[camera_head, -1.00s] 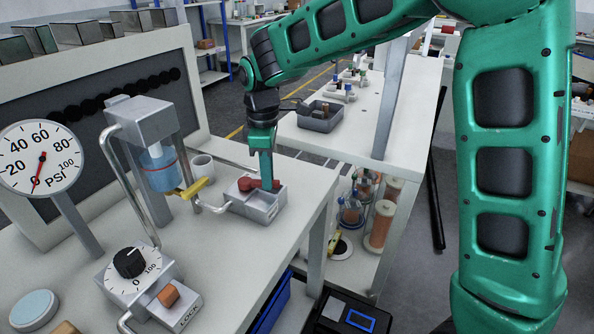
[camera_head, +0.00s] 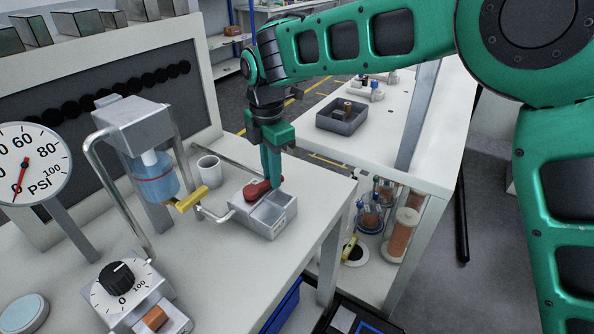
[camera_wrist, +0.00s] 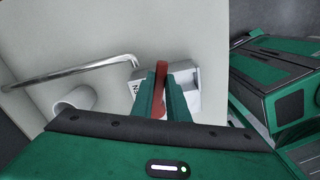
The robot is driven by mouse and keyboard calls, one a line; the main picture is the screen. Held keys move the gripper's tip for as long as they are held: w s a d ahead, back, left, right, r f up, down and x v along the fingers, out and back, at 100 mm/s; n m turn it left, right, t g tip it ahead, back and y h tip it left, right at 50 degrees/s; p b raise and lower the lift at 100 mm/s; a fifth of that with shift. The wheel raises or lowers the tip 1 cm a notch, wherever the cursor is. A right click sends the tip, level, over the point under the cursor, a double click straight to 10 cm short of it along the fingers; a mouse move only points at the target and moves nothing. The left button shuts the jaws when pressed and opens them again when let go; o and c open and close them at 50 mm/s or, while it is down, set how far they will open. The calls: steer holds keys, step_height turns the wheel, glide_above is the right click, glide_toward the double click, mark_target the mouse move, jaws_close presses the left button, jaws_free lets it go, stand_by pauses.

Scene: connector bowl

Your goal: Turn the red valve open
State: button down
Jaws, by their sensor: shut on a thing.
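The red valve (camera_head: 257,189) sits on a small grey metal box (camera_head: 276,226) near the table's right edge. Its red handle (camera_wrist: 161,84) shows between my fingers in the wrist view. My gripper (camera_head: 271,180) comes down from above and is shut on the red valve handle. The fingers hide part of the handle. In the wrist view my gripper (camera_wrist: 163,98) has one green finger on each side of it.
A yellow lever (camera_head: 188,200) and a blue-filled jar (camera_head: 154,178) are to the left. A gauge (camera_head: 28,165) and a black dial knob (camera_head: 117,275) are farther left. A grey bin (camera_head: 344,118) is behind.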

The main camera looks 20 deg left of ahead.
steer(key=shift+w+a+r+n, duration=0.15)
steer(key=shift+w+a+n, duration=0.35)
steer(key=shift+n, duration=0.5)
steer(key=shift+w+a+r+n, duration=0.1)
steer(key=shift+w+a+n, duration=0.2)
steer(key=shift+w+n, duration=0.5)
steer(key=shift+s+n, duration=0.2)
steer(key=shift+n, duration=0.1)
steer(key=c, duration=1.7)
jaws_free()
steer(key=shift+s+a+f, duration=0.1)
steer(key=shift+s, duration=0.05)
steer(key=shift+s, duration=0.1)
